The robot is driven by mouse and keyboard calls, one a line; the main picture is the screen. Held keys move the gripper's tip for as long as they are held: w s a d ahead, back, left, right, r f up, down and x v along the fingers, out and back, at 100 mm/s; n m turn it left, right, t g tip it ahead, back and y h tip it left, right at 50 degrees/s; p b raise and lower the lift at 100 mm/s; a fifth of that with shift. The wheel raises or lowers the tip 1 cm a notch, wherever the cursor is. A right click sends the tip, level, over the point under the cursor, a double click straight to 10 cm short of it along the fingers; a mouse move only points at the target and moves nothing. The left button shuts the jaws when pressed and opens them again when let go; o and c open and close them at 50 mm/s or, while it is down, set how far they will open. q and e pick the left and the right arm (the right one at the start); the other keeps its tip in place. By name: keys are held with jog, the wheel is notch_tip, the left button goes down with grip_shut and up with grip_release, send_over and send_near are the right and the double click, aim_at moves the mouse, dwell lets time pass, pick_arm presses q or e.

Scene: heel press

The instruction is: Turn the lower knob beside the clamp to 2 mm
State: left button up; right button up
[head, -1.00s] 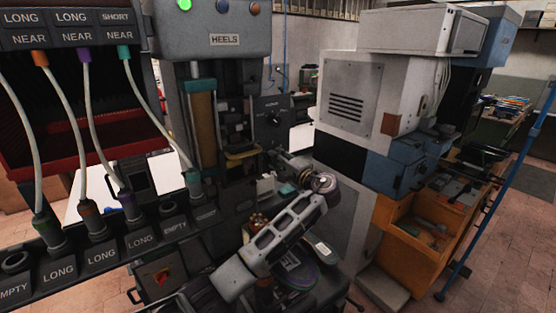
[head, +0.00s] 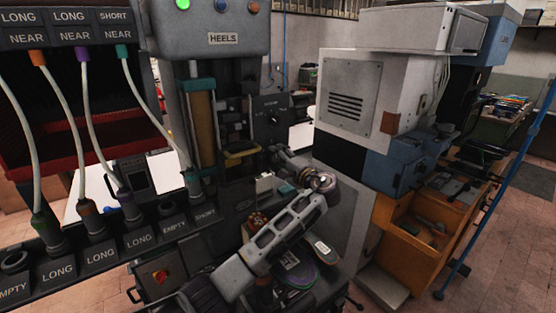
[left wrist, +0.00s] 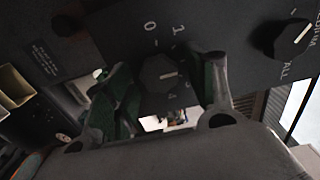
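In the left wrist view a dark round knob (left wrist: 160,73) sits on a dark panel, with the marks 0 and 1 beside it and another mark partly hidden. Its white pointer line points to the picture's right; the number it meets is not clear. My left gripper (left wrist: 165,80) is open, its two fingers on either side of this knob with visible gaps. In the head view my left gripper (head: 278,155) reaches up to the press below the dial panel (head: 270,108); the lower knob is hidden there. My right gripper is not in view.
A second knob (left wrist: 292,38), with size words around it, is at the upper right of the wrist view; it shows on the head view's panel (head: 273,117). The press's yellow part (head: 242,153) is close left of my gripper. A grey machine (head: 362,95) stands to the right.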

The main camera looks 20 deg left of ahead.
pick_arm(q)
jog(key=shift+s, duration=0.1)
jog(key=v, duration=0.7)
dwell(0.5)
jog(key=shift+s+d, duration=0.1)
jog(key=shift+d, duration=0.1)
